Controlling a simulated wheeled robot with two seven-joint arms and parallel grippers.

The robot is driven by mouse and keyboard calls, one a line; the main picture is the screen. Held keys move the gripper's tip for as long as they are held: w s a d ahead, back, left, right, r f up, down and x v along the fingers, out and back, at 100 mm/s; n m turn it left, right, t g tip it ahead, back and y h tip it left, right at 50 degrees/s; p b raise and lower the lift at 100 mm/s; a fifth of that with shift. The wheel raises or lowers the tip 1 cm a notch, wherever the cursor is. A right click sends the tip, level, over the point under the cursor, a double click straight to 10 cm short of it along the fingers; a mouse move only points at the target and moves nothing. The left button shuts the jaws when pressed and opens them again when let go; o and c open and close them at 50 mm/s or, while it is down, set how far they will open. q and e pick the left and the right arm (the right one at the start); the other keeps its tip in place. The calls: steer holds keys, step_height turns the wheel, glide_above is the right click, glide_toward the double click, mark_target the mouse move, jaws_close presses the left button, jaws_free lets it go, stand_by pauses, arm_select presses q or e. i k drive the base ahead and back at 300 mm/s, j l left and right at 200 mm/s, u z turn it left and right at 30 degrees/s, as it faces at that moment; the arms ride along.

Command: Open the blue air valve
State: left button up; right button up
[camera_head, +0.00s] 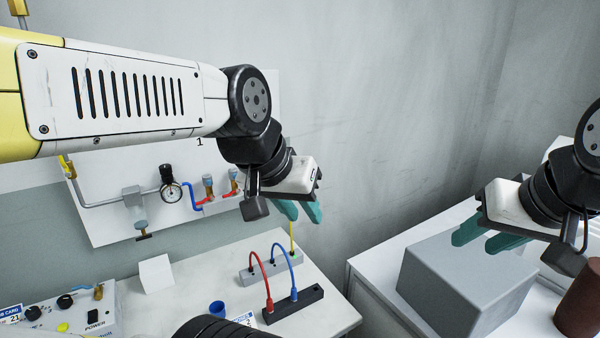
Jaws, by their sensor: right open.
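A white wall panel (105,222) carries a grey air pipe, a round gauge (171,192), a blue hose (190,190) and two small fittings with blue-and-brown tops and red parts, the left fitting (208,185) and the right fitting (234,176). I cannot tell for sure which part is the blue air valve. My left gripper (302,213) is right of these fittings, apart from them in the picture, with its teal fingers spread a little and empty. My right gripper (487,240) is open and empty above a grey box, far from the panel.
The grey box (465,285) and a brown cylinder (580,300) stand on the right counter. The white table holds a black strip (292,305) with red and blue cables, a grey block (271,267), a blue cup (217,308) and a control box (75,315). My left arm crosses the upper panel.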

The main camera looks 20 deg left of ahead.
mark_target(85, 286)
steer(key=u, duration=2.4)
steer(key=i+j+z, duration=0.1)
steer(key=j+z, duration=0.15)
steer(key=i+j+z, duration=0.1)
steer(key=j+z, duration=0.2)
steer(key=i+j+z, duration=0.1)
steer(key=j+z, duration=0.15)
